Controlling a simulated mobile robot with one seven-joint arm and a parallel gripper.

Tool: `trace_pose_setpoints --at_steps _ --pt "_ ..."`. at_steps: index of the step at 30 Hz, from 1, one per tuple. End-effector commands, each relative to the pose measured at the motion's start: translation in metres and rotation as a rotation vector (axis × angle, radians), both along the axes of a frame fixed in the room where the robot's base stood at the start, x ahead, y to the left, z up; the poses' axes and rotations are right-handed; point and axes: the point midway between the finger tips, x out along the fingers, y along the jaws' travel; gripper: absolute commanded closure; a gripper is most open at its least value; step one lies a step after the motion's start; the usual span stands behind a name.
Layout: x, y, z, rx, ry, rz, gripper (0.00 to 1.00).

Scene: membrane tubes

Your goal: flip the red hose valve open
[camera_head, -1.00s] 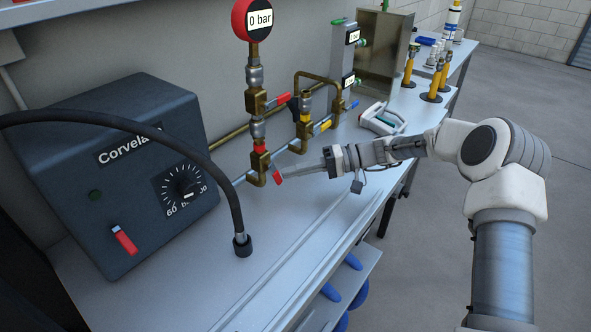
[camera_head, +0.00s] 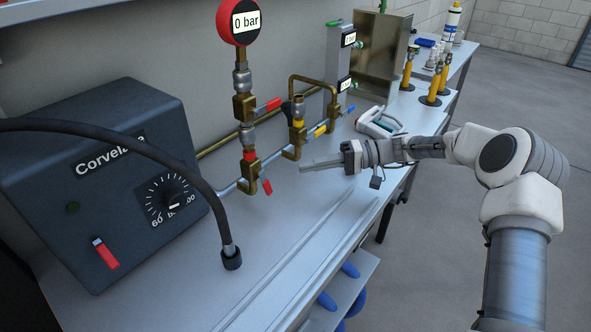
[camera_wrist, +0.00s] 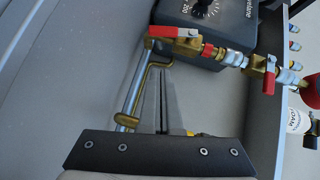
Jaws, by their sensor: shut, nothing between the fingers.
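The lower valve in the brass pipework has a red collar and a red lever (camera_head: 266,185), which sticks out toward the bench front and slants downward. In the wrist view this red lever (camera_wrist: 172,31) lies beyond and left of the fingertips. A second red lever (camera_head: 271,105) sits higher, under the gauge; it also shows in the wrist view (camera_wrist: 268,82). I cannot tell for certain which one is the hose valve. My gripper (camera_head: 303,167) is shut and empty, its fingertips right of the lower lever with a gap between. Its narrow fingers (camera_wrist: 162,80) show closed together.
A yellow lever (camera_head: 320,129) and a blue lever (camera_head: 348,110) sit right of the red ones. A round gauge (camera_head: 239,20) reads 0 bar. A black hose (camera_head: 190,172) hangs in front of the dark Corvelane box (camera_head: 90,180). The front bench strip is clear.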

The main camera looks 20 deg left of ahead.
Motion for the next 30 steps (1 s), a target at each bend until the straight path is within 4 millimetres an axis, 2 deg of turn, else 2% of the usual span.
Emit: trace_pose_setpoints --at_steps 4,10,24,30 --pt "0.012 -0.029 0.006 0.001 0.0 -0.002 1.0" --pt "0.021 -0.052 0.011 0.001 -0.001 0.0 1.0" --pt "0.022 -0.057 0.013 -0.004 0.0 0.003 1.0" --pt "0.006 -0.055 0.032 -0.117 -0.021 0.022 1.0"
